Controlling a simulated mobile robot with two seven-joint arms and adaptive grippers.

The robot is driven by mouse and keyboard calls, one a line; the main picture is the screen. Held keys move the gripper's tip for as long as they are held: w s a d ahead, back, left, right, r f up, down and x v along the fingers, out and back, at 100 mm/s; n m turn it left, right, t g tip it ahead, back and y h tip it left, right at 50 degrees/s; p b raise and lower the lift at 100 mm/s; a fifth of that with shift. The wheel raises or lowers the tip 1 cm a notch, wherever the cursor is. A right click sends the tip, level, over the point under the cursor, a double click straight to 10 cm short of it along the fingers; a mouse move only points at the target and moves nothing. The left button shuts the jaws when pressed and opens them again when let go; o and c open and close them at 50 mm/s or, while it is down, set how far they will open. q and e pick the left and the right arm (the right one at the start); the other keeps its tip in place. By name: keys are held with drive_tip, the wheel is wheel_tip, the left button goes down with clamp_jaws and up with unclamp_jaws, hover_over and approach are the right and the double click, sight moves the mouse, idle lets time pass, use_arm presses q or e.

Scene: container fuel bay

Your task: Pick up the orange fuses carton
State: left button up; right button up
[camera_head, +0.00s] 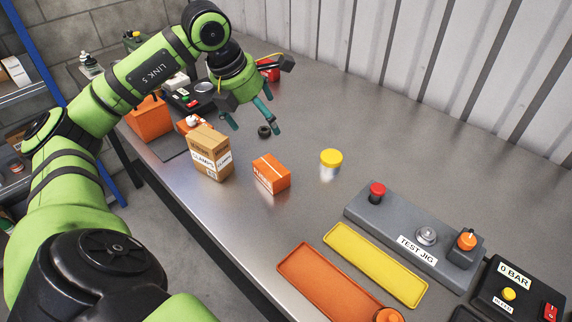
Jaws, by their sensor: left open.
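The orange fuses carton (271,174) is a small box with a white label, lying on the grey metal workbench (330,215). It stands just right of the taller brown clamps carton (209,154), with a small gap between them. My left gripper (255,128) hangs above the bench, beyond and above the orange carton in the picture. Its teal fingers are spread apart and hold nothing. My right gripper is not in view.
Nearer are an orange tray (325,283), a yellow tray (375,262) and the grey test jig (400,228). An orange bin (150,120) stands at the left. A ribbed wall backs the bench.

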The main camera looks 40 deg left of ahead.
use_arm(q)
wheel_tip(320, 180, down, 5)
drive_tip(key=b, duration=0.7)
hover_over(270, 167)
drive_tip(key=s, duration=0.2)
drive_tip(key=f, duration=0.4)
drive_tip(key=shift+a+f, duration=0.15)
drive_tip(key=shift+a, duration=0.25)
drive_tip(key=shift+w+f, duration=0.15)
drive_tip(key=shift+f, duration=0.35)
drive_tip(key=x, duration=0.2)
drive_tip(key=shift+d+f, duration=0.15)
drive_tip(key=shift+f, duration=0.15)
drive_tip(key=x, duration=0.3)
drive_tip(key=shift+d+f+p, duration=0.1)
drive_tip(key=shift+f+p, duration=0.1)
drive_tip(key=shift+p, duration=0.1)
drive_tip(key=shift+w+f, duration=0.1)
drive_tip(key=shift+f, duration=0.1)
drive_tip(key=c, duration=1.2)
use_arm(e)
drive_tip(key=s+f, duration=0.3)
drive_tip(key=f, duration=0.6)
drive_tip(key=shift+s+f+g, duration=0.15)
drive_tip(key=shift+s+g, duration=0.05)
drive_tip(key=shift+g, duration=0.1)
